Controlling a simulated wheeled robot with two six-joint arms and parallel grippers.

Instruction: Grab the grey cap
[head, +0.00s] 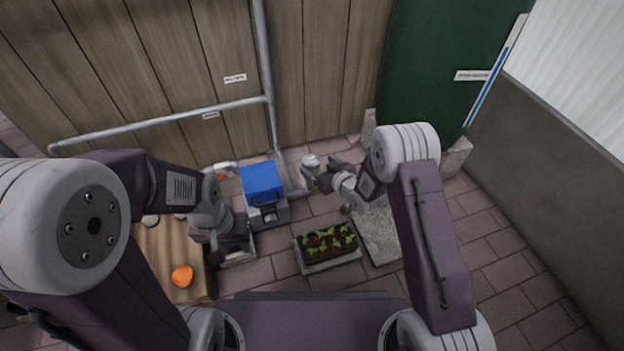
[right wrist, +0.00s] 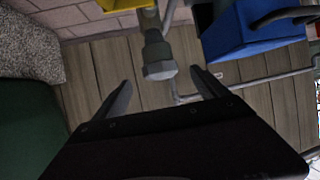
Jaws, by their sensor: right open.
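The grey cap (right wrist: 158,56) shows in the right wrist view on a grey pipe, between and just beyond my right fingertips. In the head view a small light grey piece, which looks like the same cap (head: 310,160), is beside the right gripper (head: 322,173). My right gripper, also in the right wrist view (right wrist: 160,80), is open, with a finger on each side of the cap's near end. I cannot tell whether they touch it. My left gripper (head: 234,248) is low by the wooden table; its fingers are too unclear to read.
A blue box (head: 262,180) stands near the pipes (head: 268,110) by the plank wall. A planter of seedlings (head: 328,245) sits on the paving. An orange object (head: 182,276) lies on the wooden table (head: 160,245). Open paving lies at right.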

